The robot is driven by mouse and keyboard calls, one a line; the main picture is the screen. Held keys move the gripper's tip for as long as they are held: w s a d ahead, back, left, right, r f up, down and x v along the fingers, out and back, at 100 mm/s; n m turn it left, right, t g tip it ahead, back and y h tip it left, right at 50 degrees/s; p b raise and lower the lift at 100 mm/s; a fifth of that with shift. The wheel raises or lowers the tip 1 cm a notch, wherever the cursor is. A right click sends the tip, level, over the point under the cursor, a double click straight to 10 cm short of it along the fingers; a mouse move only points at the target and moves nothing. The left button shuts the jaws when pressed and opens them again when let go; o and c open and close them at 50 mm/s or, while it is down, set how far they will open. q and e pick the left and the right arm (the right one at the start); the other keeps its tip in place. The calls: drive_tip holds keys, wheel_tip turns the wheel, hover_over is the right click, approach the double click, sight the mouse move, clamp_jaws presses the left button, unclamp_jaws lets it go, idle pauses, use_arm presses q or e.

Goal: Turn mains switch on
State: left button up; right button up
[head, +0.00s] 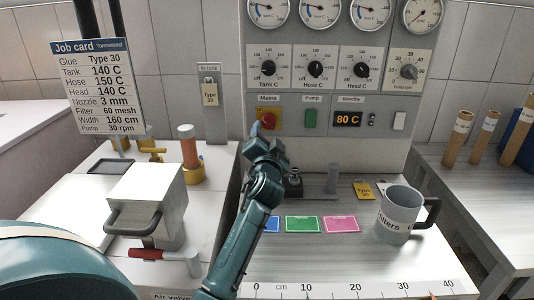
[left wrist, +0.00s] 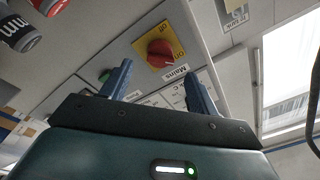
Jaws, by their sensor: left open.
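The mains switch is a red rotary knob on a yellow plate under the "Mains" label, at the lower left of the grey control panel. In the head view the knob (head: 268,119) is partly covered by my left gripper (head: 265,142). In the left wrist view the red knob (left wrist: 160,52) shows whole, on its yellow plate (left wrist: 176,32). My left gripper (left wrist: 158,80) is open and empty, its two blue fingers pointing at the panel. The knob appears beyond the fingertips, roughly between them; I see no contact. My right gripper is in neither view.
Below are coloured cards, a dark fitting (head: 293,184) and a grey mug (head: 400,212). A white box (head: 146,200) with a handle stands at left.

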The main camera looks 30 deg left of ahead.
use_arm(q)
drive_tip(key=v, duration=0.6)
drive_tip(key=shift+s+d+b, duration=0.25)
drive_tip(key=shift+s+b, duration=0.1)
drive_tip(key=shift+b, duration=0.05)
drive_tip(key=shift+f, duration=0.1)
